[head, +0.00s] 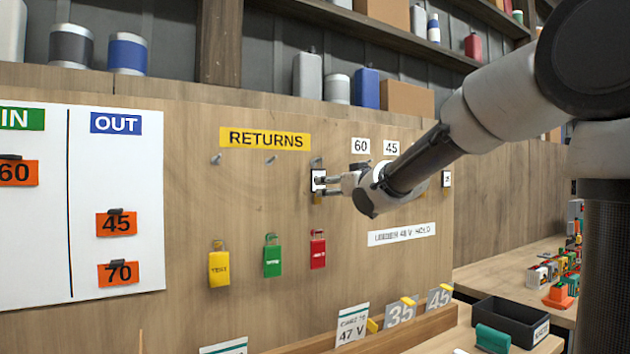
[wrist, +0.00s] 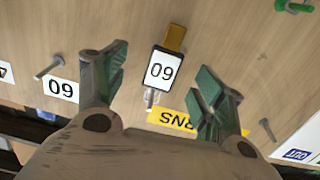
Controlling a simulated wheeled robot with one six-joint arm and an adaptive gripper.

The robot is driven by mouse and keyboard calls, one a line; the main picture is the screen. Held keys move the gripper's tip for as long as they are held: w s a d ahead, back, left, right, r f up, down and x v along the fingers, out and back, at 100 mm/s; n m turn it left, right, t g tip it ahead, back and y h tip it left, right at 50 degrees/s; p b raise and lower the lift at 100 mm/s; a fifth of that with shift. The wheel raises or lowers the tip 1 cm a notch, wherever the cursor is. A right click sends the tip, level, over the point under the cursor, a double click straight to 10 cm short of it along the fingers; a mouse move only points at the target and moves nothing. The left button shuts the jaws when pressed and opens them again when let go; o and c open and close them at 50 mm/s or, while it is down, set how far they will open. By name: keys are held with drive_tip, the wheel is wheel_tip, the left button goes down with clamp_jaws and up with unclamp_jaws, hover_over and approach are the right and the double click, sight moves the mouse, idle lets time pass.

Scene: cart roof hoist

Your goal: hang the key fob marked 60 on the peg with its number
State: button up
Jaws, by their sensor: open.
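The key fob marked 60 (wrist: 162,72) is white with a black rim and a brass-coloured piece (wrist: 174,38) at one end. It hangs on the RETURNS peg nearest the number labels; in the head view the fob (head: 318,181) is partly covered by my fingers. My gripper (head: 328,186) is open, and in the wrist view its green-padded fingers (wrist: 161,65) stand either side of the fob, with gaps showing. The 60 label (head: 360,146) shows beside the 45 label (head: 391,147). In the wrist view a bare peg (wrist: 48,67) sticks out by the 60 label (wrist: 62,88).
A yellow RETURNS sign (head: 265,139) tops the peg row; two more pegs there are bare. Yellow (head: 219,268), green (head: 272,259) and red (head: 317,252) padlocks hang below. Another fob (head: 447,180) hangs at the right. A black tray (head: 512,318) stands on the bench.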

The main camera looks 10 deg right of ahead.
sight(319, 176)
drive_tip(key=shift+t+y, duration=0.3)
drive_tip(key=shift+y, duration=0.1)
drive_tip(key=x, duration=0.2)
drive_tip(key=r+x, duration=0.1)
drive_tip(key=x, duration=0.5)
drive_tip(key=shift+s+a+r, duration=0.2)
drive_tip(key=shift+a+r, duration=0.15)
drive_tip(key=c, duration=1.2)
drive_tip(key=shift+c, duration=0.2)
drive_tip(key=shift+r, duration=0.4)
